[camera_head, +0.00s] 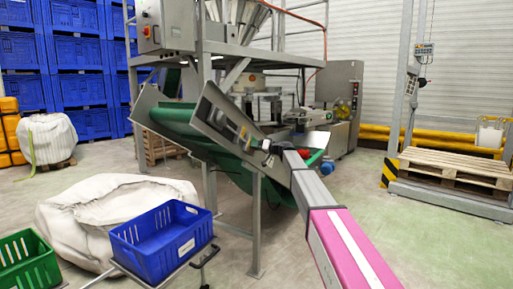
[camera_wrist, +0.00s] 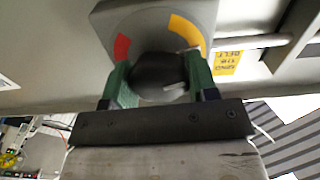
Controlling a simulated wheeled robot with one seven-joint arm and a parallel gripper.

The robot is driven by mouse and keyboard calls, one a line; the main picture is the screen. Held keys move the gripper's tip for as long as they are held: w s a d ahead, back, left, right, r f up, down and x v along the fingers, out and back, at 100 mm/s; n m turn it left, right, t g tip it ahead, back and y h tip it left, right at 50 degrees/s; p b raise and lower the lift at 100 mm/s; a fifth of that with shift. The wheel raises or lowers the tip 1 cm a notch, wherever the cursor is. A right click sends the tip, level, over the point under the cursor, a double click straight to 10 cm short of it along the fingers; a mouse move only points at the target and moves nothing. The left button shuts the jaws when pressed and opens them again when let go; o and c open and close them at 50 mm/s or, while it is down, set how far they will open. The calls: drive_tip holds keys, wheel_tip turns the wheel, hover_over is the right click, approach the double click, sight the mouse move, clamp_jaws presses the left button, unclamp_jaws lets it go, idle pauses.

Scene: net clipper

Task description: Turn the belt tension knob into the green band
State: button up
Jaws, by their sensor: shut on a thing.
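The black belt tension knob (camera_wrist: 160,72) is in the upper middle of the wrist view. It sits on a grey dial plate (camera_wrist: 150,18) with a red band (camera_wrist: 122,47) at its left and a yellow band (camera_wrist: 186,30) at its upper right. No green band shows; part of the dial is cut off or hidden. My gripper (camera_wrist: 158,82) has its green fingers on either side of the knob and is shut on it. In the head view my arm reaches to the conveyor side, and the knob is too small to make out.
A yellow label (camera_wrist: 228,64) and a metal bar (camera_wrist: 255,42) are right of the dial. The green-belted conveyor (camera_head: 180,115) stands on metal legs. A blue crate (camera_head: 160,240), a green crate (camera_head: 28,262) and a white sack (camera_head: 75,215) are at the lower left.

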drive_tip(key=m, duration=1)
drive_tip(key=shift+m, duration=0.3)
drive_tip(key=m, duration=0.5)
drive_tip(key=shift+f, duration=0.1)
drive_tip(key=m, duration=0.5)
drive_tip(key=shift+d, duration=0.1)
drive_tip(key=shift+f+m, duration=0.1)
drive_tip(key=shift+m, duration=0.3)
drive_tip(key=o, duration=0.9)
drive_tip(key=shift+d, duration=0.1)
drive_tip(key=v, duration=1)
drive_tip(key=shift+s+d, duration=0.15)
drive_tip(key=shift+d, duration=0.05)
